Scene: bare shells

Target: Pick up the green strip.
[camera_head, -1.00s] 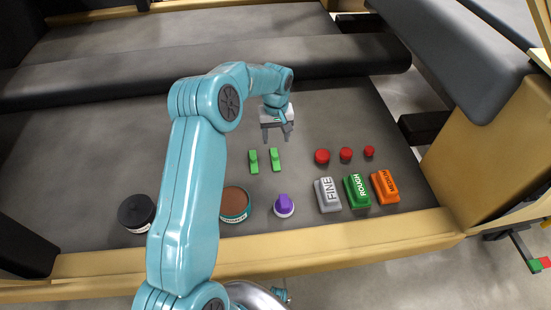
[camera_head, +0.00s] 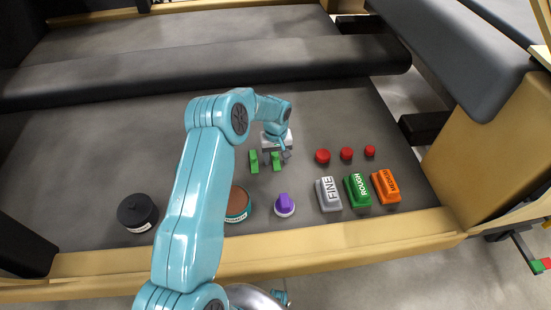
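Two small green strips lie side by side on the grey padded surface, a left one (camera_head: 254,162) and a right one (camera_head: 276,163). My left gripper (camera_head: 276,157) is lowered over the right strip, with its fingers apart on either side of it. The strip's upper end is partly hidden by the gripper. I cannot tell whether the fingers touch it. The left strip stands just clear to the left of the gripper.
A purple-topped knob (camera_head: 284,204), a brown-topped tin (camera_head: 238,203) and a black round container (camera_head: 137,212) lie nearer the front edge. Grey (camera_head: 328,193), green (camera_head: 357,190) and orange (camera_head: 385,186) labelled blocks stand at right, with red caps (camera_head: 346,154) behind them.

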